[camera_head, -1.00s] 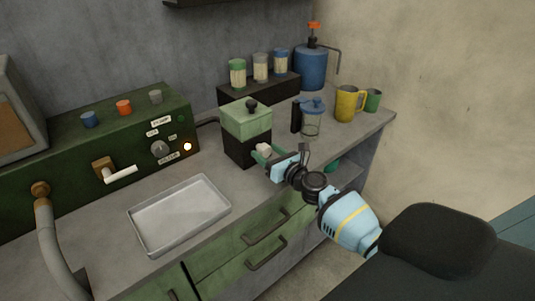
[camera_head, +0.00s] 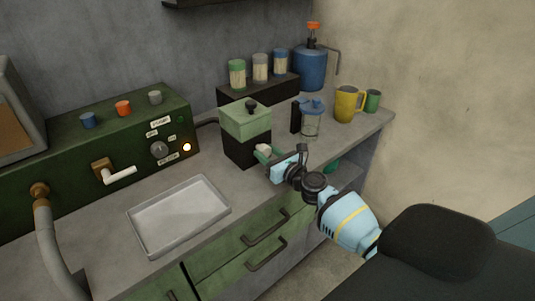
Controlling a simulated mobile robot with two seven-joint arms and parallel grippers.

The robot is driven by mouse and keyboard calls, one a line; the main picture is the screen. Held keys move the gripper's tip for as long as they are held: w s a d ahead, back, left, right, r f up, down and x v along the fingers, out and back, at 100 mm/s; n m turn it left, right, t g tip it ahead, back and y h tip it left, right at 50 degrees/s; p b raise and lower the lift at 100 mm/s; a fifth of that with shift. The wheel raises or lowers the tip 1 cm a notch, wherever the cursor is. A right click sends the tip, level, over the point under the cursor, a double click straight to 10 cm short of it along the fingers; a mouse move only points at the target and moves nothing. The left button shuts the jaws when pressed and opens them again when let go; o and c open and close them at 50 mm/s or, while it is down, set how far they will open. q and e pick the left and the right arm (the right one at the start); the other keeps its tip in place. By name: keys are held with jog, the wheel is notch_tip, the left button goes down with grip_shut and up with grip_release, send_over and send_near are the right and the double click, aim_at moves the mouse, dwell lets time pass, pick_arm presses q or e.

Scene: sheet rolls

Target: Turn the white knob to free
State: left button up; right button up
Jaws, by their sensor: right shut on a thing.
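The white knob (camera_head: 263,149) sits on the front of a box-shaped machine (camera_head: 246,131) with a pale green top and a dark lower body. My right gripper (camera_head: 268,155) is at the knob, shut on it, with its arm reaching in from the lower right. The fingers hide part of the knob, and I cannot read any marking around it. My left gripper is not in view.
A metal tray (camera_head: 180,214) lies on the counter left of the machine. A clear jar with a blue lid (camera_head: 311,120) and a yellow mug (camera_head: 347,104) stand to the right. A green panel (camera_head: 90,150) with a white-handled lever (camera_head: 119,175) is at the left.

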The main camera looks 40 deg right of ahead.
jog(key=n, duration=0.3)
jog(key=n+b, duration=0.1)
jog(key=n, duration=0.2)
jog(key=shift+f+n, duration=0.1)
jog(key=shift+n, duration=0.2)
jog(key=n+b, duration=0.1)
jog(key=n, duration=0.5)
jog(key=shift+a+n, duration=0.1)
jog(key=shift+n, duration=0.2)
jog(key=n+b, duration=0.1)
jog(key=n, duration=0.7)
jog(key=shift+b, duration=0.3)
jog(key=n, duration=0.3)
jog(key=shift+n, duration=0.3)
jog(key=n, duration=0.4)
jog(key=shift+p, duration=0.35)
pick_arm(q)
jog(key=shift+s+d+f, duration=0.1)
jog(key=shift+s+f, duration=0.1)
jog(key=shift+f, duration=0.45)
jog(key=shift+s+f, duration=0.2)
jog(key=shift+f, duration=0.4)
pick_arm(e)
jog(key=shift+f+n, duration=0.15)
jog(key=shift+n, duration=1.65)
pick_arm(q)
jog(key=shift+p, duration=0.3)
